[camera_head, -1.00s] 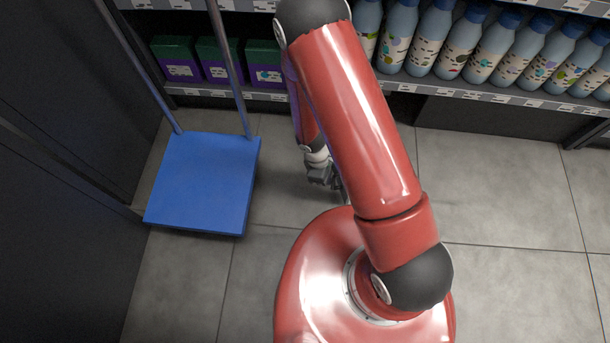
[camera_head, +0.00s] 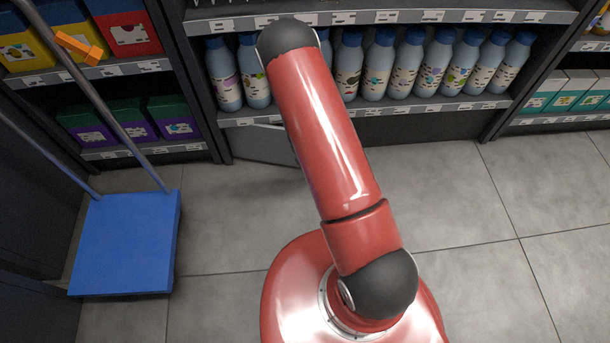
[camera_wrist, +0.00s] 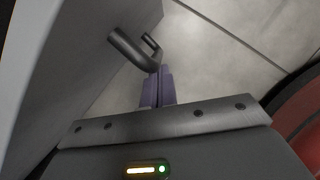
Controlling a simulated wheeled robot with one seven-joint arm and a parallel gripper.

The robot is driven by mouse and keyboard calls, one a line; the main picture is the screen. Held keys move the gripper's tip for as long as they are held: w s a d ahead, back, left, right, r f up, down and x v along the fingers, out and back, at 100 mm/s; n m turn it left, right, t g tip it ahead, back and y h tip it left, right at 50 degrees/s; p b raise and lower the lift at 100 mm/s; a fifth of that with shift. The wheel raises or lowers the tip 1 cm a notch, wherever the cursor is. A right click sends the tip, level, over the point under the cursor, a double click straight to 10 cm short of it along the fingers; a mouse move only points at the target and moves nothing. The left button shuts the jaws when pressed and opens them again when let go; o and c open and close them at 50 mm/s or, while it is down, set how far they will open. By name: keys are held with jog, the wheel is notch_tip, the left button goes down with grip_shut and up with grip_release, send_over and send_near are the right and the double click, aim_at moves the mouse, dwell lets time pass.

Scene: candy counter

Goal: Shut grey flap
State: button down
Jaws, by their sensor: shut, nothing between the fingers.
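The grey flap (camera_head: 265,143) shows in the head view below the bottle shelf, left of my arm. It appears to stand out at an angle from the dark base, and my arm hides its right part. In the wrist view the flap's light grey face (camera_wrist: 75,60) fills the left side, with a dark bar handle (camera_wrist: 130,50) on it. My gripper (camera_wrist: 157,72) is shut and empty. Its purple fingertips are right by the lower end of the handle; I cannot tell whether they touch it. My gripper is hidden behind my arm in the head view.
A blue platform cart (camera_head: 125,245) with metal posts stands at the left. A shelf of blue-capped bottles (camera_head: 375,70) runs above the flap. Boxes (camera_head: 130,118) fill the left shelves. The tiled floor (camera_head: 460,200) at the right is clear.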

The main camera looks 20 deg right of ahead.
jog(key=w+d, duration=0.1)
jog(key=w+d+n+p, duration=0.1)
jog(key=w, duration=0.1)
jog(key=shift+p, duration=0.35)
